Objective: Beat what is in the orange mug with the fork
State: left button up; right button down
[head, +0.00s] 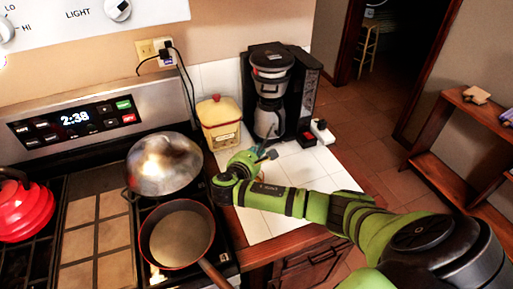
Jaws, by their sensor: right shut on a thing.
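My right gripper (264,155) is over the white tiled counter, in front of the coffee maker. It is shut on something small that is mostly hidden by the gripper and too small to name. A thin grey piece sticks up at its tip, and I cannot tell whether this is the fork or part of a finger. I cannot make out an orange mug anywhere in the head view. My left gripper is not in view.
The black coffee maker (269,66) stands behind my gripper, with a yellow canister (219,125) to its left. A lidded pan (165,164), a frying pan (178,236) with flame at its edge and a red kettle (22,210) are on the stove. Shelves stand at right.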

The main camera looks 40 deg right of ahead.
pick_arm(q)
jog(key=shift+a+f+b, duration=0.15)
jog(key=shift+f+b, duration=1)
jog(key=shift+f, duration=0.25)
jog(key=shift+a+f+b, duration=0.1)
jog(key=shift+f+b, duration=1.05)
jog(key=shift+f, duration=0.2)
pick_arm(e)
notch_tip(320, 180, down, 8)
jog(key=shift+f, duration=0.15)
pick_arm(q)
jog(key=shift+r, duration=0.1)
